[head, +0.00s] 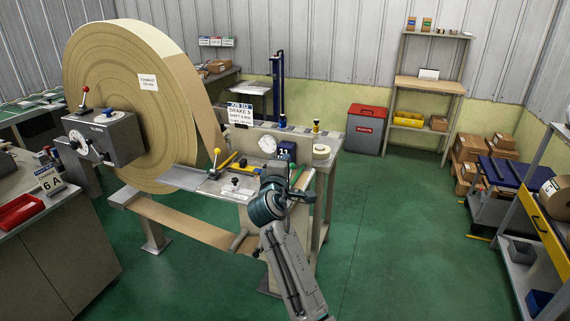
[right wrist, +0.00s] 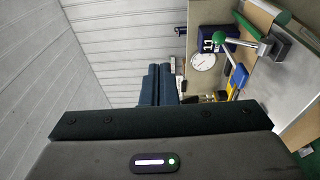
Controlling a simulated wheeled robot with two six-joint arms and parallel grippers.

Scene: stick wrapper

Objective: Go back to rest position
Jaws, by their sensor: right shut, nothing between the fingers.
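My right arm comes in from the bottom of the head view, over the front right of the stick wrapper machine (head: 213,187). In the right wrist view my right gripper (right wrist: 158,70) has its two dark fingers together with nothing between them. In the head view its fingertips are hard to make out behind the wrist. The machine's round dial (head: 267,144) and dark blue counter (head: 287,149) are just beyond my wrist. They show to the right of the fingers in the right wrist view, near a green-knobbed lever (right wrist: 219,38). My left gripper is not in view.
A large paper roll (head: 125,110) stands at the left of the machine. A bench with a red tray (head: 20,211) is at the lower left. A grey bin with a red lid (head: 367,128) and shelves (head: 430,86) stand behind. Green floor (head: 395,235) is clear at the right.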

